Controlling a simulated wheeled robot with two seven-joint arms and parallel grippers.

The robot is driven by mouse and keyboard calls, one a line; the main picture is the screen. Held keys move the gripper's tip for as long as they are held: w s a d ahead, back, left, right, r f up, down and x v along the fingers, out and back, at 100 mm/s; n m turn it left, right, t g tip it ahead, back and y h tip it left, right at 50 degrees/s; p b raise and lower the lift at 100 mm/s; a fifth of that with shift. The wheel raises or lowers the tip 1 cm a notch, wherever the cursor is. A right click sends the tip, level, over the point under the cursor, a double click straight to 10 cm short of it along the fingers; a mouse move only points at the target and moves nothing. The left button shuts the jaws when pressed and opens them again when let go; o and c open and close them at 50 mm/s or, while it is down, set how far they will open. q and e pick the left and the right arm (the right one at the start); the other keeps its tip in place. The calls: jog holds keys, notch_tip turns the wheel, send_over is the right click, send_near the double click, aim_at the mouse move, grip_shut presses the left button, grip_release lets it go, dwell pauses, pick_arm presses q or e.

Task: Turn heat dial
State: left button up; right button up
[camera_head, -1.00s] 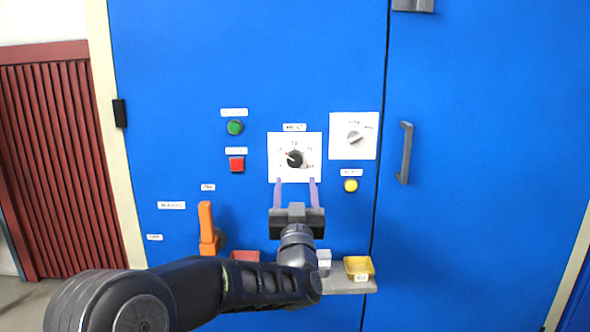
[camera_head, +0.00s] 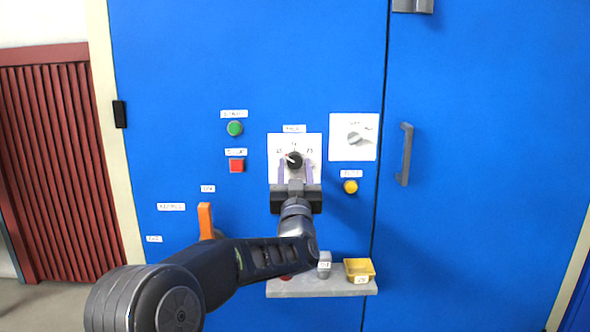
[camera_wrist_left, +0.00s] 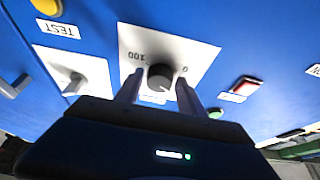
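The heat dial is a black knob (camera_head: 294,160) with a pale pointer on a white scale plate (camera_head: 274,144), set in the blue cabinet front. In the head view the pointer points to the upper left. My left gripper (camera_head: 296,172) is open, with its two pale purple fingers reaching up to either side of the knob from below. In the left wrist view the knob (camera_wrist_left: 160,77) sits between and just beyond the fingertips (camera_wrist_left: 158,84); I see gaps beside it and cannot tell any contact. My right gripper is not in view.
A second white plate with a grey knob (camera_head: 354,138) is to the right, above a yellow button (camera_head: 350,187). Green (camera_head: 235,128) and red (camera_head: 237,165) buttons are to the left. An orange lever (camera_head: 205,220) and a shelf (camera_head: 320,287) with a yellow bin (camera_head: 359,268) are below.

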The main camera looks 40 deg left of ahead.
pick_arm(q)
grip_shut()
jog(key=shift+n, duration=0.3)
jog(key=shift+w+d+f+n+g+y+b, duration=0.15)
jog(key=shift+n+g+y+b, duration=0.35)
jog(key=shift+n, duration=0.4)
jog(key=n+g+y+b, duration=0.1)
jog(key=n, duration=0.2)
jog(key=shift+d, duration=0.1)
jog(key=n, duration=0.2)
jog(key=n+g, duration=0.1)
jog(key=n+g+y, duration=0.1)
jog(key=n, duration=0.1)
jog(key=shift+w+d+r+n, duration=0.1)
jog(key=shift+r+n, duration=0.2)
jog(key=shift+w+d+r+n+g+p, duration=0.1)
jog(key=shift+n+g+p, duration=0.2)
jog(key=shift+n+g, duration=0.75)
jog(key=shift+n+g+p, duration=0.25)
jog(key=shift+n+g, duration=0.2)
jog(key=shift+n, duration=1.2)
